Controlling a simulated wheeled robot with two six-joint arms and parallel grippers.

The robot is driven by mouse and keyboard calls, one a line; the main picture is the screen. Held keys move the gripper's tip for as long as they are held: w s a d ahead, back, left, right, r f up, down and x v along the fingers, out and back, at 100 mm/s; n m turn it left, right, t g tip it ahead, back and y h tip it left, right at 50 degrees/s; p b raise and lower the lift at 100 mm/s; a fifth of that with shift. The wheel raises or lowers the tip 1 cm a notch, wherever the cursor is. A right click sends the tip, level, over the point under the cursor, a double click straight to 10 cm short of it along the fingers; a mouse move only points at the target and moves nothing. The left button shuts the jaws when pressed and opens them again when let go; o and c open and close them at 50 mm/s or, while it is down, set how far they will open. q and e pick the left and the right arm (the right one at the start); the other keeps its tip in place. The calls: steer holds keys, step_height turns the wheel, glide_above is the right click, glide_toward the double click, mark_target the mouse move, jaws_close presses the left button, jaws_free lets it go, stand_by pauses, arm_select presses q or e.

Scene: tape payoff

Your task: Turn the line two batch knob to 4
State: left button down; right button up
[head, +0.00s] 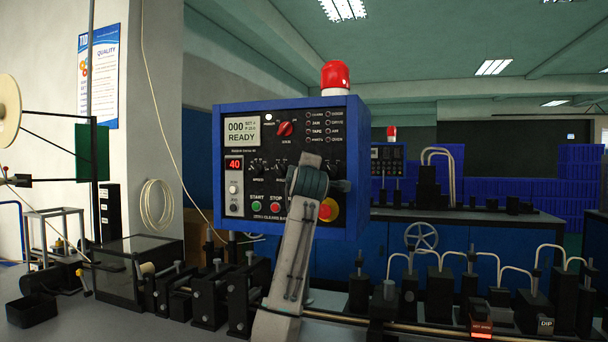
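A blue-framed control panel (233,195) stands in front of me. It has a READY display (242,132), a red 40 readout (234,164) and a red selector knob (285,129). Small black knobs (259,170) sit in a row below. Their labels and settings are too small to read, and I cannot tell which is the batch knob or which line this panel serves. My pale arm rises from the bottom, and its grey wrist covers the panel's lower right middle. The arm seems to be my left; its fingers are hidden. My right gripper is not in view.
A green START button (257,207), red STOP button (275,208) and red-on-yellow stop button (326,210) are close to my wrist. A red beacon (335,75) tops the panel. Black machine blocks (208,300) line the bench. A second panel (388,160) stands farther back.

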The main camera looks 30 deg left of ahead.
arm_select(q)
steer(key=shift+s+r+n, duration=0.1)
steer(key=shift+r+n, duration=0.2)
steer(key=shift+r, duration=0.1)
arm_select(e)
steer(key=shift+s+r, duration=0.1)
arm_select(q)
steer(key=c, duration=1.9)
jaws_free()
steer(key=shift+c, duration=0.2)
steer(key=o, duration=0.5)
steer(key=shift+f, duration=0.2)
steer(key=shift+o, duration=0.2)
steer(key=shift+f, duration=0.1)
steer(key=shift+w, duration=0.2)
steer(key=shift+s+f, duration=0.1)
